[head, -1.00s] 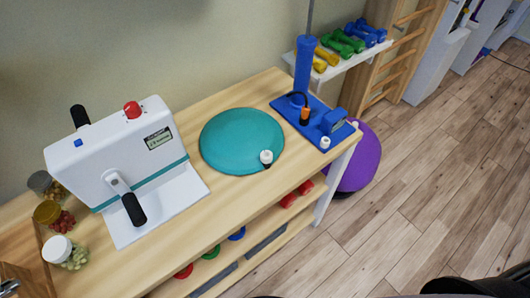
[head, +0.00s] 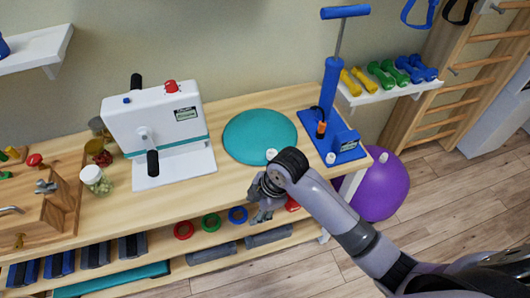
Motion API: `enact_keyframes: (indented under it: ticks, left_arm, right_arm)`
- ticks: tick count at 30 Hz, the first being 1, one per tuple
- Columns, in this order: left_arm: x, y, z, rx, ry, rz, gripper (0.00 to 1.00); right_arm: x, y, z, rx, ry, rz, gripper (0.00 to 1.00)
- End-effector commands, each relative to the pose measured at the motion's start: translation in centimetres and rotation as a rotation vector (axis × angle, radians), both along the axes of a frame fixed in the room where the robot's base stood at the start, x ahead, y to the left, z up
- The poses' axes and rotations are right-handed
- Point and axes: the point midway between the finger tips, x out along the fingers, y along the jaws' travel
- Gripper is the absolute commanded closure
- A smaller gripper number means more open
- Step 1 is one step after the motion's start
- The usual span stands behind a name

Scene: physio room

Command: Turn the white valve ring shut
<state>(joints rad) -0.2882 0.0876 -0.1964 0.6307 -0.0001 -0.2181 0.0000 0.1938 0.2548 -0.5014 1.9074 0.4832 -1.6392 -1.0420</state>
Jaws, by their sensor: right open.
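A teal air cushion (head: 258,132) lies on the wooden bench top. The small white valve ring (head: 271,154) shows at its front edge, partly hidden by my right wrist. Whether the ring is open or shut cannot be told. My right gripper (head: 259,214) is open and empty. It points down in front of the bench's front edge, nearer to me than the cushion and apart from the valve ring. My left gripper is not in view.
A white cranked machine (head: 157,120) stands left of the cushion, and a blue floor pump (head: 330,110) stands to its right. A glass jar (head: 95,180) is at the left. A purple ball (head: 384,188) lies beyond the bench's right end. Bare bench top lies between machine and cushion.

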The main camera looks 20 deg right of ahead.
Motion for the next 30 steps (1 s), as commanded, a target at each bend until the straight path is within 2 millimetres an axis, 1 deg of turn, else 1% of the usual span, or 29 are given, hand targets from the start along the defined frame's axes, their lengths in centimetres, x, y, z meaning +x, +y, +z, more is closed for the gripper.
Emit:
enact_keyframes:
  ticks: [1, 5, 8, 11, 14, 17, 18, 22, 24, 27, 30]
  left_arm:
    - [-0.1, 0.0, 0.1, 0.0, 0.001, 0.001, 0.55]
    - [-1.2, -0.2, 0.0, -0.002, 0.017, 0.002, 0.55]
    - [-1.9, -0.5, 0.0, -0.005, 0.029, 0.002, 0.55]
    - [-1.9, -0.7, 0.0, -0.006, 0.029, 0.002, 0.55]
    - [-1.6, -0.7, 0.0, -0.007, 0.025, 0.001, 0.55]
    - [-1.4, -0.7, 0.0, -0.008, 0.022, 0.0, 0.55]
    - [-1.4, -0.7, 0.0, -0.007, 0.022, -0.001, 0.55]
    - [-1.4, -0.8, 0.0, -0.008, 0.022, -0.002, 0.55]
    - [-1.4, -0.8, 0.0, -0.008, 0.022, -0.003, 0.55]
    - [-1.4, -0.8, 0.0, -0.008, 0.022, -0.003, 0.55]
    - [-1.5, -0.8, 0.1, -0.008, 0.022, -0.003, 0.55]
  right_arm:
    - [0.6, 0.1, 0.9, -0.019, -0.015, 0.072, 0.53]
    - [2.0, 0.3, 2.1, -0.06, -0.037, 0.247, 0.53]
    - [3.4, 0.2, 2.9, -0.095, -0.053, 0.382, 0.53]
    - [5.1, -0.2, 3.9, -0.135, -0.069, 0.531, 0.53]
    - [7.2, -1.0, 5.5, -0.186, -0.082, 0.707, 0.53]
    - [10.0, -2.6, 8.0, -0.249, -0.09, 0.915, 0.53]
    - [11.1, -3.4, 9.3, -0.271, -0.09, 1.002, 0.53]
    - [14.1, -6.1, 13.4, -0.326, -0.083, 1.237, 0.53]
    - [15.2, -7.4, 15.4, -0.342, -0.08, 1.33, 0.53]
    - [16.2, -8.7, 17.5, -0.352, -0.079, 1.419, 0.53]
    - [16.7, -9.4, 18.6, -0.355, -0.079, 1.465, 0.53]
